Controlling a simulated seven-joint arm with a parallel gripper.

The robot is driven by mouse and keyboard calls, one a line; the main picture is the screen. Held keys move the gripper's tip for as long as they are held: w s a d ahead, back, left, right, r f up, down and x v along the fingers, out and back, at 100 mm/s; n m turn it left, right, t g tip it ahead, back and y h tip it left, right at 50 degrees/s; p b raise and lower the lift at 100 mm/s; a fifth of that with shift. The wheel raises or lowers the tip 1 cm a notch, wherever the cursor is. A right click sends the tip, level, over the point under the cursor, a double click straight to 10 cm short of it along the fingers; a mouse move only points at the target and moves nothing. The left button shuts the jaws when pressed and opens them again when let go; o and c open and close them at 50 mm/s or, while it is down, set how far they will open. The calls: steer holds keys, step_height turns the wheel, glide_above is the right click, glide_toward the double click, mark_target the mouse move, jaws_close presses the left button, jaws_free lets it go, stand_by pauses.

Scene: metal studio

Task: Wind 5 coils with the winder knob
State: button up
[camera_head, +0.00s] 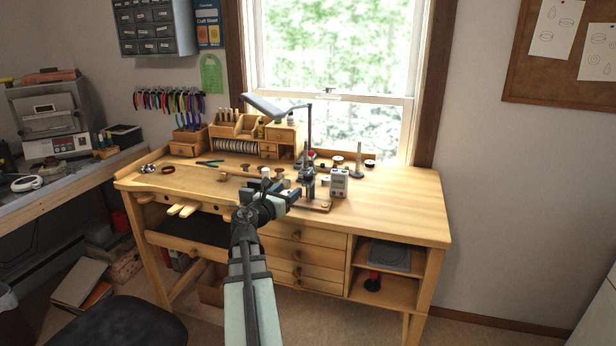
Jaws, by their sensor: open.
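The winder (309,187) appears to be the dark upright device on a wooden base (318,206) near the middle of the workbench (400,205). A pale box with a small display (339,184) stands at its right. The winder knob is too small to make out with certainty, and my gripper may partly hide it. My gripper (291,190) is open, just left of the winder at the front of the bench. Whether it touches the winder cannot be told. I see no wound coils clearly.
A lamp (309,125) rises behind the winder. A wooden organizer (240,132), blue-handled pliers (210,163) and a grey metal cone (358,158) stand or lie farther back. The bench's right side is clear. Drawers (300,252) and an open shelf lie below.

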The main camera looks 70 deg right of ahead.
mark_target(305, 177)
steer(key=x, duration=1.3)
steer(key=shift+d, duration=0.3)
steer(key=c, duration=1)
steer(key=shift+o, duration=0.2)
steer(key=shift+m+g, duration=0.3)
